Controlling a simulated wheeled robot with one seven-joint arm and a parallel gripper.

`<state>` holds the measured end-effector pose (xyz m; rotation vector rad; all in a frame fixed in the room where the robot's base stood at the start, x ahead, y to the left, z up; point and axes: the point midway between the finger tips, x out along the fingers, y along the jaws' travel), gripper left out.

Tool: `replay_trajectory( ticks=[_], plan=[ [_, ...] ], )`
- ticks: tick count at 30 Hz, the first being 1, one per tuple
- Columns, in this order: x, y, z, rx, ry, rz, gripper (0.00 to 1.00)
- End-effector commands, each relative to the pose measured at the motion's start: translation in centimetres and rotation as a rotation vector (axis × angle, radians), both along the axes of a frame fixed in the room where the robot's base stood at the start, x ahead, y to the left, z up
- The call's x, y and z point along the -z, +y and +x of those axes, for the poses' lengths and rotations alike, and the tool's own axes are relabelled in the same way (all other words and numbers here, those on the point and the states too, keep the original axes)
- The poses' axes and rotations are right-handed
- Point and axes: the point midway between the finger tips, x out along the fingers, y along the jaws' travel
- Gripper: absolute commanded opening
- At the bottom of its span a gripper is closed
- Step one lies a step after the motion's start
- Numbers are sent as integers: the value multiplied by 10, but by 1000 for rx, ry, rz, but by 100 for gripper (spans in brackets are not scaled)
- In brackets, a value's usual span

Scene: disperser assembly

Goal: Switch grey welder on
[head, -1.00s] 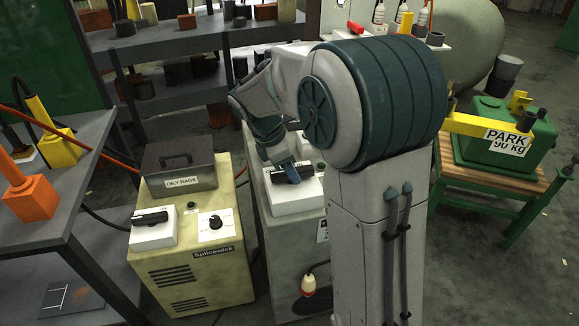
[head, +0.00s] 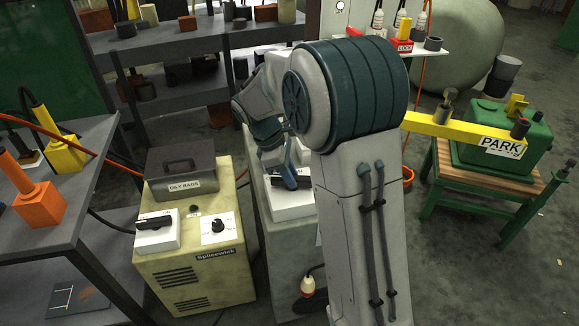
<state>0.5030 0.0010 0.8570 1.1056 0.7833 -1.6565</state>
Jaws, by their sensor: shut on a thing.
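The grey welder (head: 285,240) is the grey box at the centre, partly hidden behind my arm. A white switch plate (head: 290,206) sits on its top. My gripper (head: 289,181) points down at this plate, its blue-grey fingers shut on the black switch handle (head: 304,183). Only a small dark part of the handle shows beside the fingers, so I cannot tell its exact angle. The right side of the welder's top is hidden by my arm.
To the left stands the cream Splicewick welder (head: 200,270) with its own black handle (head: 154,222) and a grey OILY RAGS box (head: 187,172) on top. A yellow bar (head: 460,130) and green PARK box (head: 510,145) are at right. Shelves (head: 200,40) stand behind.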

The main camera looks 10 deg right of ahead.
Motion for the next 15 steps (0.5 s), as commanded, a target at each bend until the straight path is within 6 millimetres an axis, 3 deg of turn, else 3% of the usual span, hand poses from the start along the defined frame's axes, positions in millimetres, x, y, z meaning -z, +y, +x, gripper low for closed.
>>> replay_trajectory(
  ticks=[15],
  plan=[
    [-4,-2,3,493,-1,-1,1]
  ],
)
